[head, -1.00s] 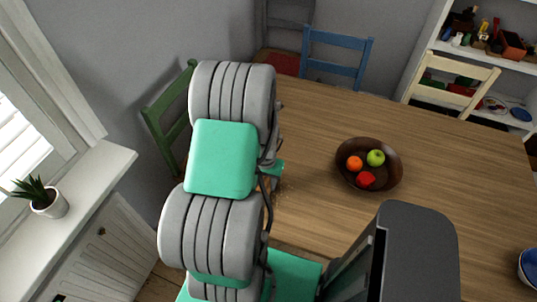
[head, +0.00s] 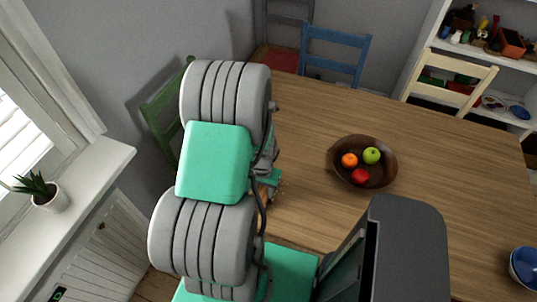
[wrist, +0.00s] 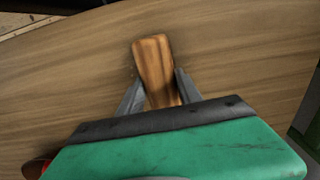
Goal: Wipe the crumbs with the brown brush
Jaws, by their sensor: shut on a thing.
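My gripper (wrist: 160,92) is shut on the brown brush (wrist: 153,62) in the wrist view. The brush's wooden back shows between the two grey fingers, above the wooden table (wrist: 235,55). Its bristles are hidden beneath it.
A dark bowl (head: 384,181) with fruit stands on the table, right of my arm. A blue bowl (head: 524,268) is at the right edge. Chairs stand around the table: green (head: 160,115), blue (head: 336,50) and cream (head: 450,80). The table's right part is mostly clear.

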